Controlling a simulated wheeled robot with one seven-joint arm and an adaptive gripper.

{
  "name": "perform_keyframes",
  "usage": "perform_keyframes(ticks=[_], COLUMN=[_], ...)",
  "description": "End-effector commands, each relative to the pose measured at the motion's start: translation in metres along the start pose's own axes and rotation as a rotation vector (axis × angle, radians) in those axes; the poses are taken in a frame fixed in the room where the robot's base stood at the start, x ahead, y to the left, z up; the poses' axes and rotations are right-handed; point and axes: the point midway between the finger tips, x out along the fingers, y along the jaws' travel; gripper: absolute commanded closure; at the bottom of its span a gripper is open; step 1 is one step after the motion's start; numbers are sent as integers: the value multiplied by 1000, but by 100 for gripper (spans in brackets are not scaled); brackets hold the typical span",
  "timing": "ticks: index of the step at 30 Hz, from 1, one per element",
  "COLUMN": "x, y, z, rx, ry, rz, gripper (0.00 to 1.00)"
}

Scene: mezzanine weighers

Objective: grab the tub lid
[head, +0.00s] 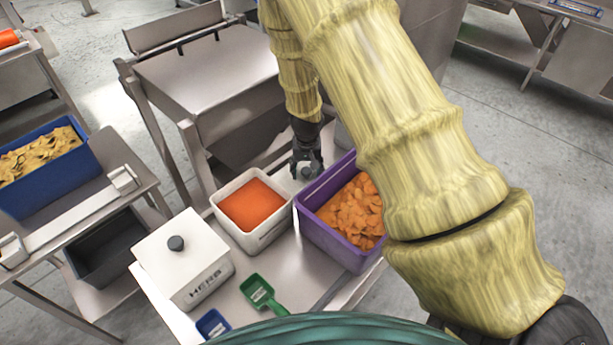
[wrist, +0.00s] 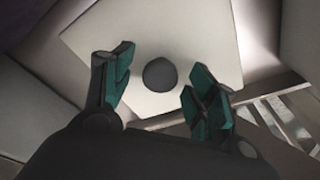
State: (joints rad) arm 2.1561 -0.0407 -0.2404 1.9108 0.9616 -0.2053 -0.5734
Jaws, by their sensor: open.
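My gripper (head: 307,163) is open behind the white tub of orange powder (head: 252,203) and the purple crate (head: 322,228). In the wrist view, my gripper (wrist: 162,88) has its teal-padded fingers apart, with the round dark knob (wrist: 160,74) of a pale square lid (wrist: 195,35) showing between them. I cannot tell whether the fingers touch the knob. In the head view, my gripper and the containers hide most of this lid. Another white lid with a dark knob (head: 176,243) sits closed on the tub marked HERB (head: 205,285).
Orange pieces fill the purple crate, close beside my gripper. A green scoop (head: 262,294) and a small blue item (head: 212,324) lie on the table's near part. A blue bin (head: 50,185) stands on the left bench. A steel stand (head: 205,75) rises behind.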

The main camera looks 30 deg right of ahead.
Motion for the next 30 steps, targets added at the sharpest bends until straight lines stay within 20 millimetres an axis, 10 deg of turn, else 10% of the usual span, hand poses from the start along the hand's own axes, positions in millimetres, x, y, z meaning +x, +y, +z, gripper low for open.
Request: perform_keyframes(ticks=[12,21,30], x=[8,8,6], y=[0,0,0], z=[0,0,0], rx=[0,0,0], ry=[0,0,1], rz=[0,0,0], gripper=[42,93,94])
